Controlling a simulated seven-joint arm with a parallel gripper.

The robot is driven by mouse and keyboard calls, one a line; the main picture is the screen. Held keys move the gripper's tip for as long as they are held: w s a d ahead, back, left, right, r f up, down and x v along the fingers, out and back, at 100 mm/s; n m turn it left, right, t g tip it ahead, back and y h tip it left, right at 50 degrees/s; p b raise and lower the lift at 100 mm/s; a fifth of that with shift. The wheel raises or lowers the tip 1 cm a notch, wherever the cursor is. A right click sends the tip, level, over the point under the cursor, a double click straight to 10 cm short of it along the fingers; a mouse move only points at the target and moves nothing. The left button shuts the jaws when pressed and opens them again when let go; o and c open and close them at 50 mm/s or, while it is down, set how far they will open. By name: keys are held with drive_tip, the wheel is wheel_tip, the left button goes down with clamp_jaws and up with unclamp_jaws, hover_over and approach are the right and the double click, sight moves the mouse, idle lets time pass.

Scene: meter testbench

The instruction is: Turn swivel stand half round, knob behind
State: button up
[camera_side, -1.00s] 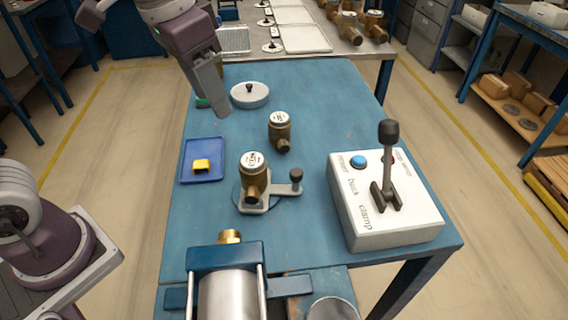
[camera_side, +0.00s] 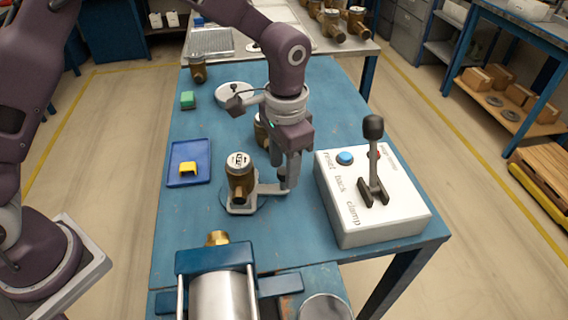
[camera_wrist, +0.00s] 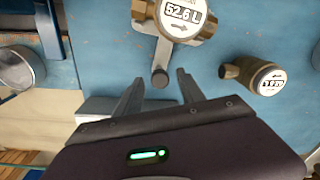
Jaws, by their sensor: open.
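The swivel stand (camera_side: 240,209) is a grey plate that carries a brass meter (camera_side: 240,182), upright with a white dial. Its arm points right in the side view, toward my gripper (camera_side: 287,180). My gripper is pointing down at the arm's end and largely hides the knob there. In the wrist view the dark round knob (camera_wrist: 160,78) lies between the open fingertips of my gripper (camera_wrist: 158,78), with gaps on both sides. The meter's dial (camera_wrist: 184,12) reads 52.6 L at the top of that view.
A second brass meter (camera_wrist: 262,76) stands close behind my gripper. The white clamp box (camera_side: 375,215) with its upright lever (camera_side: 373,160) is close on the right. A blue tray (camera_side: 188,164) lies left, and a steel cylinder fixture (camera_side: 222,290) is in front.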

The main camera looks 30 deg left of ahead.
clamp_jaws()
idle(1.3)
